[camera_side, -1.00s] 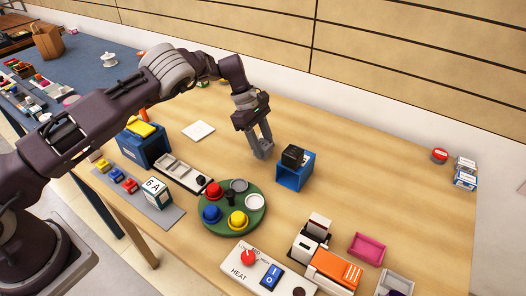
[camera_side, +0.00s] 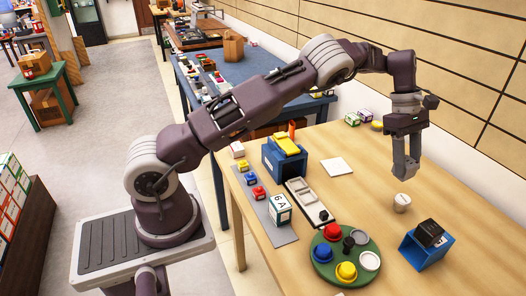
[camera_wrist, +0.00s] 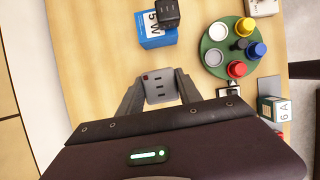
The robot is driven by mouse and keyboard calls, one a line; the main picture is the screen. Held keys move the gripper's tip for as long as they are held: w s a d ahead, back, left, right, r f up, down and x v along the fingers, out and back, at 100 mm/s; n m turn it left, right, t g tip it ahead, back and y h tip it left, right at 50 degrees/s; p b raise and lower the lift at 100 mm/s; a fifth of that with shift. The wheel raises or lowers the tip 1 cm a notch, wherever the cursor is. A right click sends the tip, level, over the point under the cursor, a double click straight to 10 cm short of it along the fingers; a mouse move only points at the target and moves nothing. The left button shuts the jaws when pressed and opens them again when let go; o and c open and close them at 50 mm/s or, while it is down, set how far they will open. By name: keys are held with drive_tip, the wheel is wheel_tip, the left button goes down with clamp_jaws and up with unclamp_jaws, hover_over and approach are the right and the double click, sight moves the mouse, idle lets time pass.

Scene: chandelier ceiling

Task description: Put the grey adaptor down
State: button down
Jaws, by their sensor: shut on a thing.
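The grey adaptor (camera_wrist: 160,87), a squarish block with dark slots and a small red mark, is between the fingers of my gripper (camera_wrist: 158,92) in the wrist view. The fingers are shut on it from both sides. In the side view my gripper (camera_side: 406,170) points down above the bare wood near the back edge of the table, beyond the blue box. The adaptor is hard to pick out there against the grey fingers.
A blue box (camera_side: 409,250) with a black block (camera_side: 430,233) on it stands nearby. A small whitish cylinder (camera_side: 402,203) sits below my gripper. A green round tray (camera_side: 318,271) holds coloured knobs. A white square pad (camera_side: 336,166) lies left. Bare wood (camera_side: 470,215) lies right.

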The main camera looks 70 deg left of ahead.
drive_tip(key=s+a+n+t, duration=0.1)
drive_tip(key=s+a+n, duration=0.15)
drive_tip(key=a, duration=1.35)
drive_tip(key=s+a+n+t, duration=0.1)
drive_tip(key=s+a+n, duration=0.1)
drive_tip(key=s+a, duration=0.55)
drive_tip(key=s+a+n+y, duration=0.15)
drive_tip(key=s+a, duration=0.25)
drive_tip(key=a, duration=0.7)
drive_tip(key=s+a+n+t, duration=0.1)
drive_tip(key=s+a+n, duration=0.2)
drive_tip(key=s+a, duration=0.45)
drive_tip(key=f, duration=0.5)
drive_tip(key=a+f, duration=0.1)
drive_tip(key=f, duration=0.4)
drive_tip(key=w+a+f, duration=0.1)
drive_tip(key=f, duration=0.4)
drive_tip(key=shift+w, duration=0.1)
drive_tip(key=shift+a, duration=0.1)
drive_tip(key=shift+f, duration=0.2)
drive_tip(key=c, duration=0.8)
unclamp_jaws()
drive_tip(key=shift+r, duration=0.1)
